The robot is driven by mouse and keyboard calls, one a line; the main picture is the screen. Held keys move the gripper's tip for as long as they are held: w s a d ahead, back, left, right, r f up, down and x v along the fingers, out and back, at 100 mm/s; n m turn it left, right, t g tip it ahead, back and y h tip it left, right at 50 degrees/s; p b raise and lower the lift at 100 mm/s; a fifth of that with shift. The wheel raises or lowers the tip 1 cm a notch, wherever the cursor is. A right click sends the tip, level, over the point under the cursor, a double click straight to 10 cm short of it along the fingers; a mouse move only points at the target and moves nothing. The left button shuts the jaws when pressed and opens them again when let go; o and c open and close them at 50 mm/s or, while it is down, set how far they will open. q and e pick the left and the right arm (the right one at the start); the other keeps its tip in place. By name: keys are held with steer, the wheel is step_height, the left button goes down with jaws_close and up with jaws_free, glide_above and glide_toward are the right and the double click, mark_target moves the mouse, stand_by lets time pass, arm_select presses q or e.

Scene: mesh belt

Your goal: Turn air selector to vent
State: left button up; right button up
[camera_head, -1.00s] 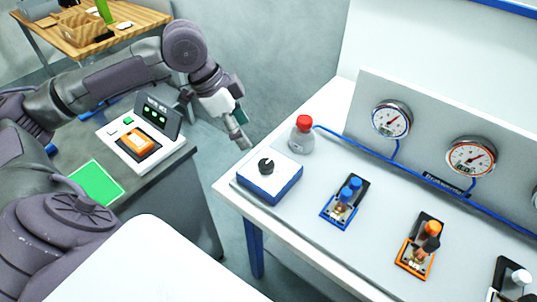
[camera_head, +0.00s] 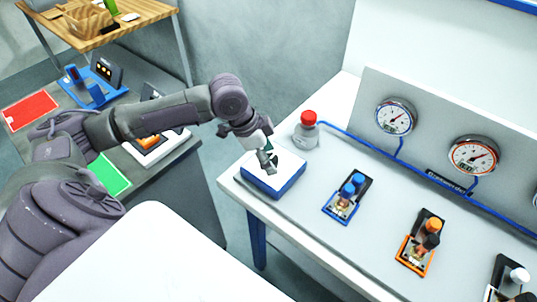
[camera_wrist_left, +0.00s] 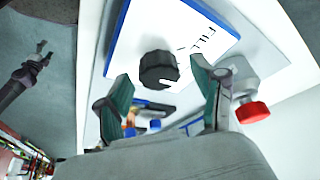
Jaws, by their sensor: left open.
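The air selector is a white panel on a blue box (camera_head: 283,181) at the left end of the white bench. Its black round knob (camera_wrist_left: 158,69) shows in the left wrist view, with dark markings on the panel beside it. My left gripper (camera_head: 268,162) is over the box and hides the knob in the head view. In the left wrist view my left gripper (camera_wrist_left: 162,92) is open, its two fingers apart on either side of the knob's line. I cannot tell whether they touch the knob.
A blue valve unit (camera_head: 347,198) and an orange one (camera_head: 418,248) are to the right. Gauges (camera_head: 396,117) are on the back panel. A side table with coloured mats (camera_head: 30,110) is at left.

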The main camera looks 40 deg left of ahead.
arm_select(q)
steer(key=c, duration=1.1)
steer(key=shift+c, duration=0.2)
steer(key=shift+r+m+p, duration=0.25)
steer(key=shift+m+p, duration=0.35)
steer(key=shift+p, duration=0.45)
steer(key=shift+w+m+g+h+p, duration=0.1)
steer(key=shift+m+g+h+p, duration=0.35)
steer(key=shift+m+p, duration=0.7)
steer(key=shift+f+m+g+p, duration=0.15)
steer(key=shift+m+g+p, duration=0.45)
steer(key=shift+m, duration=0.55)
steer(key=shift+w+m+g, duration=0.1)
steer(key=shift+m+g, duration=0.45)
steer(key=shift+m, duration=0.95)
